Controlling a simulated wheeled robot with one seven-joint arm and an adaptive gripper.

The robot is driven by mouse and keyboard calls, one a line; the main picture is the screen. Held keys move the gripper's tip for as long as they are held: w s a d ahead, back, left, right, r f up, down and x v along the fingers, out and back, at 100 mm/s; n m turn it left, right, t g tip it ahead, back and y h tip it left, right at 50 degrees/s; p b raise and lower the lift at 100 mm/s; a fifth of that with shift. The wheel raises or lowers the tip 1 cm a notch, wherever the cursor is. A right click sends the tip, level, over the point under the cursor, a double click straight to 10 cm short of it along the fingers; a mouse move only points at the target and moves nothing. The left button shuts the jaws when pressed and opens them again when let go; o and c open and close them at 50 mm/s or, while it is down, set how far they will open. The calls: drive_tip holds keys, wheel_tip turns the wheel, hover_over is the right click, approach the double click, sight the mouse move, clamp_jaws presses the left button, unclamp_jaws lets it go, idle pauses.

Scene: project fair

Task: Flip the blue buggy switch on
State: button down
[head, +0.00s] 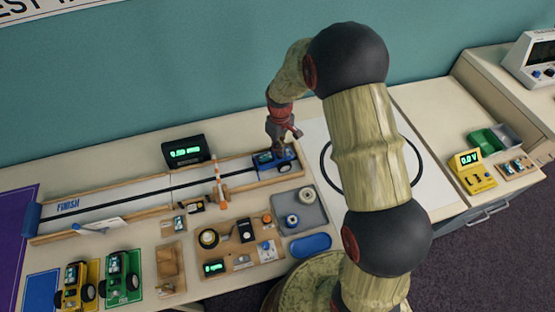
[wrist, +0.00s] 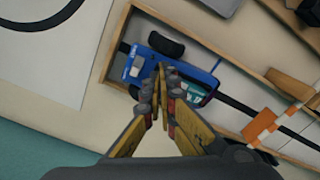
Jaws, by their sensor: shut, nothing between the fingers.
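The blue buggy (head: 283,164) sits at the right end of the wooden-edged track, on the black line. In the wrist view the blue buggy (wrist: 190,80) shows a dark wheel and a pale panel at its left end. My gripper (head: 279,146) is over the buggy, and in the wrist view its fingertips (wrist: 165,72) are together, over the buggy's body. The fingers hold nothing. The switch is too small or hidden to tell its position, and the fingers cover part of the buggy. I cannot tell whether they touch it.
An orange-striped gate (head: 218,180) crosses the track left of the buggy. A black timer display (head: 185,150) stands behind the track. A board with parts (head: 240,245) and a grey tray (head: 300,211) lie in front. Yellow and green buggies (head: 122,275) stand at the front left.

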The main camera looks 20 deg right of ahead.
drive_tip(key=shift+f, duration=0.5)
idle(0.3)
drive_tip(key=shift+r+p, duration=2.2)
drive_tip(key=shift+r, duration=1.35)
